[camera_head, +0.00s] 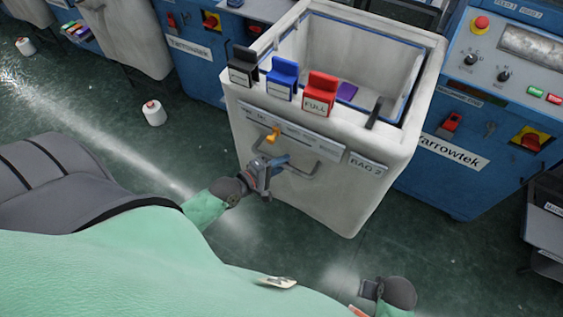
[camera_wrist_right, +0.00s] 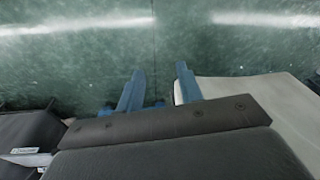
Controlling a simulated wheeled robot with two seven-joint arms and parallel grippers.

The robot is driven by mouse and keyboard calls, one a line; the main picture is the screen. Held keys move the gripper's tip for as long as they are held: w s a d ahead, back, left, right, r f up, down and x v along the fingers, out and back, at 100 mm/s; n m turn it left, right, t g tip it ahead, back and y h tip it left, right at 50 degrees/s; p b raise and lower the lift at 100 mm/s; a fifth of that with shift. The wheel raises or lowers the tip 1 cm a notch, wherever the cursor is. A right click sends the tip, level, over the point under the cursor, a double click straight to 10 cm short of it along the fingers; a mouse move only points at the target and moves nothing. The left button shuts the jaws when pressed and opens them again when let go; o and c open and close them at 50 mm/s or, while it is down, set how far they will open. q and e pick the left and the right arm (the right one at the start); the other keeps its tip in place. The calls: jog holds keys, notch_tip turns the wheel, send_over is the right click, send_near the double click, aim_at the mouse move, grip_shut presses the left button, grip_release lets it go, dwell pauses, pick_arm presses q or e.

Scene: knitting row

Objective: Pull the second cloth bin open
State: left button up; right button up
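The second cloth bin, a white bin (camera_head: 335,195) labelled "BAG 2", stands out in front of the blue machines with its open top and pale inside showing. Its grey bar handle (camera_head: 300,174) is on the front face, under a label strip. My left gripper (camera_head: 272,166) is at the left part of this handle; whether its fingers are closed round the bar is too small to tell. My right gripper (camera_wrist_right: 160,75) is open and empty over the green floor; in the head view it is low, near the bottom edge, apart from the bin.
Black, blue and red "FULL" clips (camera_head: 319,92) sit on the bin's front rim. Blue machines (camera_head: 455,165) stand on both sides. A white cone (camera_head: 154,113) stands on the floor at left. The floor in front of the bin is clear.

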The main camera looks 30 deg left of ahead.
pick_arm(q)
jog(key=shift+o, duration=1.3)
jog(key=shift+s, duration=0.1)
